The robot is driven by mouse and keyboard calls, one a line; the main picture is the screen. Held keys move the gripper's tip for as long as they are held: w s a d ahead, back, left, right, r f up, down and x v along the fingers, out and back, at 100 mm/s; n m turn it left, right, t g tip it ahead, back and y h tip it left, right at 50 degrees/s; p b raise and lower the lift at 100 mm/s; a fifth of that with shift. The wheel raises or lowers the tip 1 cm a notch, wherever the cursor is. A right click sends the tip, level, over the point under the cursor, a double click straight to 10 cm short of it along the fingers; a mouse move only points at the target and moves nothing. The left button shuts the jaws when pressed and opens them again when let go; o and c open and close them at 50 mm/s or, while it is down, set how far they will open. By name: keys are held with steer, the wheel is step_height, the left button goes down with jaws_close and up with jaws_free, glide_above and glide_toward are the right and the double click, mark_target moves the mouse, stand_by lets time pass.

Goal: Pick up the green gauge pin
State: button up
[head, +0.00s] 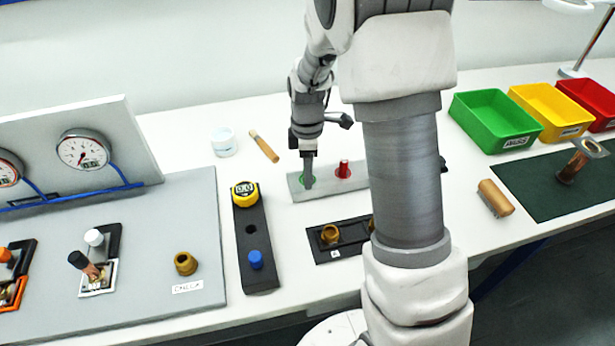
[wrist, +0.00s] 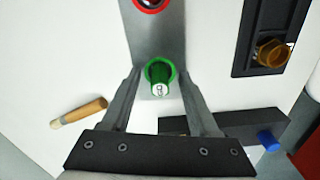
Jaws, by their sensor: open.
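The green gauge pin (wrist: 160,85) stands in a green-ringed hole of a grey metal block (wrist: 160,40) in the wrist view. My gripper (wrist: 160,76) is open, with one finger on each side of the pin; I cannot tell whether either touches it. In the head view my gripper (head: 308,176) points down over the left end of the block (head: 325,185). There the fingers hide the green pin, and only part of its green ring shows.
A red pin (head: 343,169) stands in the same block, to the right. A black holder with brass fittings (head: 330,234) lies in front. A black strip with a yellow gauge (head: 244,194) and a blue knob (head: 256,259) lies left. A wooden-handled brush (head: 264,146) lies behind.

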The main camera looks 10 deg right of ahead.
jaws_close()
steer(key=shift+r, duration=0.15)
stand_by(0.4)
